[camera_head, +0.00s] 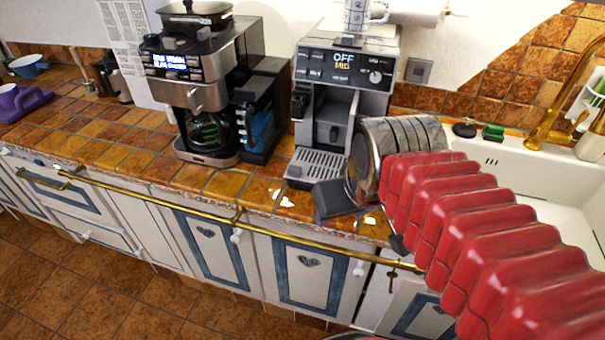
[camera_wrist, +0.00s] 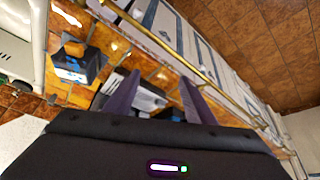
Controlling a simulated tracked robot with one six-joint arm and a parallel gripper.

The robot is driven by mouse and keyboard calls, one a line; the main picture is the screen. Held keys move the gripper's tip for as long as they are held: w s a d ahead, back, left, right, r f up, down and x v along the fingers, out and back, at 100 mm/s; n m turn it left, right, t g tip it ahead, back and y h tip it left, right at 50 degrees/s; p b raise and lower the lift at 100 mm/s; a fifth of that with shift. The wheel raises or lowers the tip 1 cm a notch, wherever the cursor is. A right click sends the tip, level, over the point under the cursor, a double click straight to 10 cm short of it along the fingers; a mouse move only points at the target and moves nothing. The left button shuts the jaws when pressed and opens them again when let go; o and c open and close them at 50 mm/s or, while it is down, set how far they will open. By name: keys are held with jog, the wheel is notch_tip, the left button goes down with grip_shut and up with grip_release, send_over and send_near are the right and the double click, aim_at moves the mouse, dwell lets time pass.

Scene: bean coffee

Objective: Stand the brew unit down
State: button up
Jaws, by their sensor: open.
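The silver espresso machine (camera_head: 345,70) stands upright on the tiled counter, left of the sink. Its display reads "OFF" above "MID", and a round knob (camera_head: 376,76) sits right of the display. The slatted drip tray (camera_head: 318,164) is at its base. A black and steel coffee maker (camera_head: 200,95) stands to its left with a lit blue display and a glass carafe (camera_head: 208,132) in place. My gripper (camera_wrist: 158,95) is open and empty, in front of the machine's lower right. In the head view its fingers are partly hidden by my arm.
A white sink (camera_head: 510,185) with a brass tap (camera_head: 560,100) lies right. A brass rail (camera_head: 150,203) runs along the counter front. A patterned mug (camera_head: 357,14) stands on the espresso machine. In the wrist view a dark box-like item (camera_wrist: 80,64) lies beside the sink.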

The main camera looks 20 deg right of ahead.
jog(key=a, duration=0.1)
jog(key=s+a, duration=0.1)
jog(key=a, duration=0.1)
jog(key=shift+s+a+f+t, duration=0.2)
jog(key=shift+s+f+t, duration=0.1)
jog(key=shift+f, duration=0.1)
jog(key=shift+c, duration=0.3)
